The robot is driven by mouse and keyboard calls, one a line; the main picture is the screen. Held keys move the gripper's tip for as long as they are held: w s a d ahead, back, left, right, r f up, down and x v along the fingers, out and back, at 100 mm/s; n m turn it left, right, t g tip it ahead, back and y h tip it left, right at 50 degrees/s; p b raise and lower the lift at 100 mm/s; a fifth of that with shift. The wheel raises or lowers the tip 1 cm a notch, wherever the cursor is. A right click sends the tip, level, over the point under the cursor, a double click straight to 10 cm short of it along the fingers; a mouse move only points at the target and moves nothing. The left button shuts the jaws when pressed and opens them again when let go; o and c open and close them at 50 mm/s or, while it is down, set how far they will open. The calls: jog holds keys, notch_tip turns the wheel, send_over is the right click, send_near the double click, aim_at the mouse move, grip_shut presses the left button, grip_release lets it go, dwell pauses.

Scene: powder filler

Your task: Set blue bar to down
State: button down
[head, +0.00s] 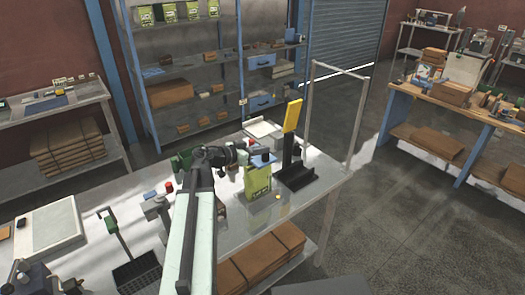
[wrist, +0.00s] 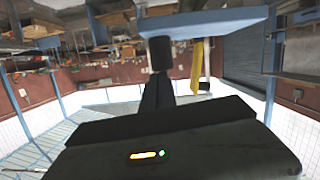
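The blue bar (head: 263,160) shows as a small flat blue piece at the top of the green bag (head: 258,182) on the metal bench. I cannot tell whether it touches the bag. My gripper (head: 241,156) is just left of the bar, at about its height. In the wrist view a wide blue bar (wrist: 205,21) crosses the top of the picture, beyond the dark end of my gripper (wrist: 161,55). The fingers overlap or are hidden, so their opening and any contact with the bar are unclear.
A black stand with a yellow upright plate (head: 292,116) is right of the bag. Small devices with red knobs (head: 168,187) stand left of my arm. A white-topped scale (head: 48,230) is further left. A metal frame post (head: 357,120) rises at the bench's right end.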

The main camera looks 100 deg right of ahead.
jog(key=w+a+r+p, duration=0.5)
jog(key=w+r+p, duration=0.1)
jog(key=w, duration=0.2)
jog(key=shift+w+r, duration=0.15)
jog(key=shift+w, duration=0.05)
